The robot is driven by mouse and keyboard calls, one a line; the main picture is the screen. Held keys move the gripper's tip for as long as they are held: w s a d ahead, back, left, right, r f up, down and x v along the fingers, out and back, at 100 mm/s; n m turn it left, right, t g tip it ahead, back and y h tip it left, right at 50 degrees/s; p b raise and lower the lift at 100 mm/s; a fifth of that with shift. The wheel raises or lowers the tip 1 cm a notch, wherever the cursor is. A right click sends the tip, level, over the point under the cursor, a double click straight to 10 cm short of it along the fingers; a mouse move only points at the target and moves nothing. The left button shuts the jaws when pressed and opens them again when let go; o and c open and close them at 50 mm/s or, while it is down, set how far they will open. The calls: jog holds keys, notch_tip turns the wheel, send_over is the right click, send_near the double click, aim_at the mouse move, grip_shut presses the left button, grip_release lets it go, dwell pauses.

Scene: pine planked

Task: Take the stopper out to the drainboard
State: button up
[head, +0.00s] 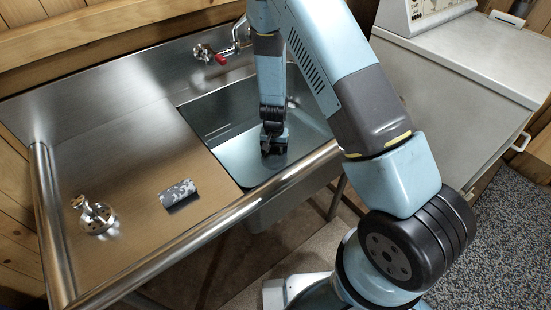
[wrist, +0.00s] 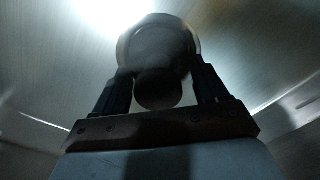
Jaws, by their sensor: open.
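My gripper (head: 273,146) is down inside the sink basin (head: 222,120), low over its floor. In the wrist view its two fingers (wrist: 160,72) are apart, one on each side of a dark, round-ended knob. This looks like the stopper (wrist: 158,48), with a wider round rim behind the knob. The fingers are open; whether either touches the knob I cannot tell. In the head view my gripper and arm hide the stopper. The steel drainboard (head: 120,150) lies left of the basin.
On the drainboard stand a shiny metal piece with a perforated round base (head: 97,215) and a small grey patterned block (head: 178,193). A raised steel rail (head: 215,222) runs along the front edge. A tap with a red part (head: 215,57) is behind the basin. The drainboard's back is clear.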

jog(key=shift+c, duration=0.2)
jog(key=c, duration=1.1)
